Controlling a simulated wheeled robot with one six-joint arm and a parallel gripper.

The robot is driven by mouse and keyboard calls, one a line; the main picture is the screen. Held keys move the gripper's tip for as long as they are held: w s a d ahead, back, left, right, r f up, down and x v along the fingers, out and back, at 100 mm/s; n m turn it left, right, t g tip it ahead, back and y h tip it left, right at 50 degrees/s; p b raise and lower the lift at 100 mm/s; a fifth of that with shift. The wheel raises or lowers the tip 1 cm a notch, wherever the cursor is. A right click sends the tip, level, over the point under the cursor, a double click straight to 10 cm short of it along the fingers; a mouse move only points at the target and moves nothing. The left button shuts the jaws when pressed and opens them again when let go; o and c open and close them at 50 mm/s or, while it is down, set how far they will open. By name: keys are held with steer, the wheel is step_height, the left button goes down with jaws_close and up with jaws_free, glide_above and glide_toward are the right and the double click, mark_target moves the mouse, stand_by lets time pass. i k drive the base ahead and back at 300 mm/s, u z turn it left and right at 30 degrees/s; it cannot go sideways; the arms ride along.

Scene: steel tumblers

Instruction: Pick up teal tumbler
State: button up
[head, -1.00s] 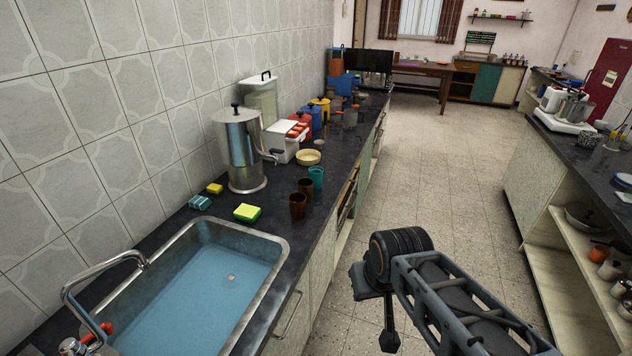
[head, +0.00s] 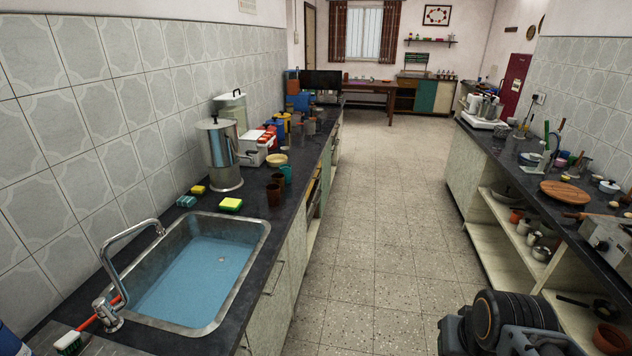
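The teal tumbler (head: 287,173) stands upright on the dark counter (head: 245,213), near its aisle-side edge and beyond the sink. Two brown tumblers stand just in front of it, a nearer one (head: 273,195) and one (head: 278,180) close beside the teal one that partly hides it. Part of my arm (head: 510,325) shows at the bottom right, over the aisle and well away from the tumblers. My gripper's fingers are not in the picture.
A sink (head: 200,270) of blue water with a faucet (head: 120,250) fills the near counter. A steel urn (head: 222,155), a yellow-green sponge (head: 230,204) and a shallow bowl (head: 277,160) stand near the tumblers. The tiled floor (head: 375,210) is clear between the counters.

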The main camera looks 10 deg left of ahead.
mark_target(286, 174)
steer(key=z, duration=0.15)
steer(key=i, duration=2.25)
steer(key=u, duration=1.6)
steer(key=i, duration=0.85)
steer(key=u, duration=0.8)
